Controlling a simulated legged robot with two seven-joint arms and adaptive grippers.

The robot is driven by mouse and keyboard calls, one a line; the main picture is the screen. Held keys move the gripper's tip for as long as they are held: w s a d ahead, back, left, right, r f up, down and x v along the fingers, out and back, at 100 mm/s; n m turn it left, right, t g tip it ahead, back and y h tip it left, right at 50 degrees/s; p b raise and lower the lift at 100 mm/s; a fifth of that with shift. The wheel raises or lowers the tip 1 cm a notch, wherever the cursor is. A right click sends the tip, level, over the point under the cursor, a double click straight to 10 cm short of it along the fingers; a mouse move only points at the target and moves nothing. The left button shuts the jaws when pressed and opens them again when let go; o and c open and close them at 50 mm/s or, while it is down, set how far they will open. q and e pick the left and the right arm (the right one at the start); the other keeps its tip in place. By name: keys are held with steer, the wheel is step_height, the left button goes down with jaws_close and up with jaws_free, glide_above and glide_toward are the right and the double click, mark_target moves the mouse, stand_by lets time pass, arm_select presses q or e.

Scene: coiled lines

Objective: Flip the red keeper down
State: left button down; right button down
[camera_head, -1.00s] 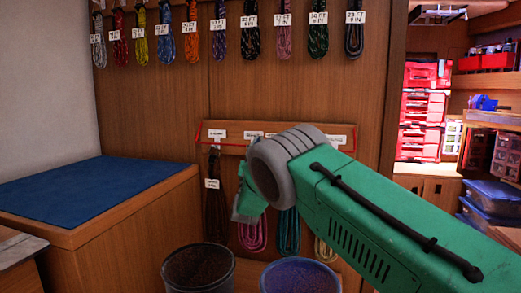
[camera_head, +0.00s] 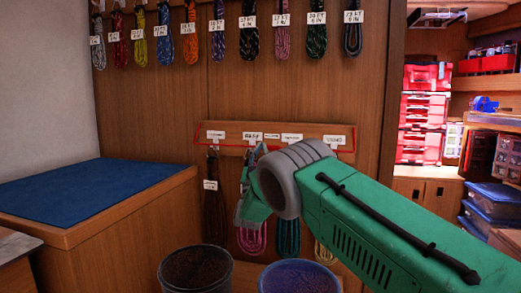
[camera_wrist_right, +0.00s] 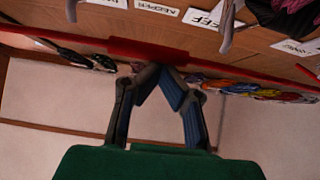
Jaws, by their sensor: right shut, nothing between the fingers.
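The red keeper (camera_head: 222,145) is a thin red bar that runs along the wooden hook rail (camera_head: 230,128) on the back wall. In the right wrist view it is a long red bar (camera_wrist_right: 90,43) with a wider red plate at its middle. My right gripper (camera_head: 254,160) points up at the rail, its fingertips partly hidden by my wrist in the head view. In the wrist view its fingertips (camera_wrist_right: 161,68) are together and empty, right beside the wide red plate; whether they touch it I cannot tell. My left gripper is out of view.
Coiled lines (camera_head: 215,215) hang below the rail, and several more hang higher on the wall. Two round bins (camera_head: 196,268) stand below. A blue-topped cabinet (camera_head: 85,190) is at left. Red drawers (camera_head: 422,125) stand at right.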

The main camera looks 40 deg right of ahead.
steer(key=shift+d+f, duration=0.2)
steer(key=shift+f, duration=0.4)
steer(key=a+v, duration=0.1)
steer(key=v, duration=1)
steer(key=shift+s+r, duration=0.2)
steer(key=shift+d+f, duration=0.1)
steer(key=shift+d, duration=0.1)
steer(key=shift+a, duration=0.2)
